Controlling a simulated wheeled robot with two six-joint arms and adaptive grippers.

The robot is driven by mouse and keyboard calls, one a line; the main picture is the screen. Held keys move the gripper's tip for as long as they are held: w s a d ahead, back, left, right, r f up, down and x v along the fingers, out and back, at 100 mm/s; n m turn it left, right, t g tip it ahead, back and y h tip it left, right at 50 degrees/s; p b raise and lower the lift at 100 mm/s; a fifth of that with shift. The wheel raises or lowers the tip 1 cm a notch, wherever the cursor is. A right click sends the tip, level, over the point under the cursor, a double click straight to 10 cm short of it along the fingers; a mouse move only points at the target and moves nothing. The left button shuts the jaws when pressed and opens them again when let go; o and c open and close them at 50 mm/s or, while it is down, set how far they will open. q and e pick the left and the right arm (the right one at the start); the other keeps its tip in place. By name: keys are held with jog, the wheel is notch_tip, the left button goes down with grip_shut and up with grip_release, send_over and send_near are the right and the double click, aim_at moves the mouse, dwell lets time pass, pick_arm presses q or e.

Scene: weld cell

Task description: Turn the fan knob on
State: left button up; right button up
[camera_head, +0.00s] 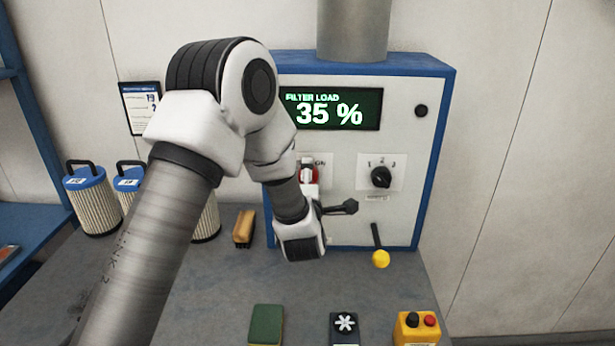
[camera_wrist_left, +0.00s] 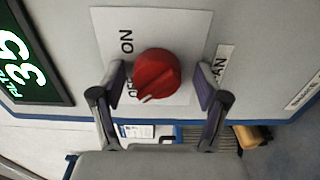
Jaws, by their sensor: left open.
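The fan knob (camera_wrist_left: 157,72) is a round red knob on a pale plate, large in the left wrist view. The plate reads ON at one corner; a second, partly covered label looks like OFF. The knob's pale mark (camera_wrist_left: 148,98) points toward the partly covered label. In the head view the knob (camera_head: 312,176) is partly hidden by my left arm. My left gripper (camera_wrist_left: 160,83) is open, with one finger on each side of the knob. I cannot tell whether the fingers touch it. My right gripper is not in view.
The blue-edged cabinet has a display (camera_head: 335,108) reading FILTER LOAD 35 %. A black selector (camera_head: 381,177) and a yellow-ended lever (camera_head: 381,258) are to the right. A brush (camera_head: 244,228), green block (camera_head: 266,325) and yellow button box (camera_head: 418,328) rest on the bench.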

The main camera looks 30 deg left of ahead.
pick_arm(q)
jog(key=shift+s+d+r, duration=0.15)
jog(key=shift+d, duration=0.05)
jog(key=shift+c, duration=0.3)
jog(key=shift+s+d+r, duration=0.1)
jog(key=c, duration=1.1)
jog(key=m+b, duration=0.2)
jog(key=m, duration=0.1)
jog(key=m+b, duration=0.1)
jog(key=m, duration=0.4)
jog(key=shift+r, duration=0.15)
jog(key=m, duration=1)
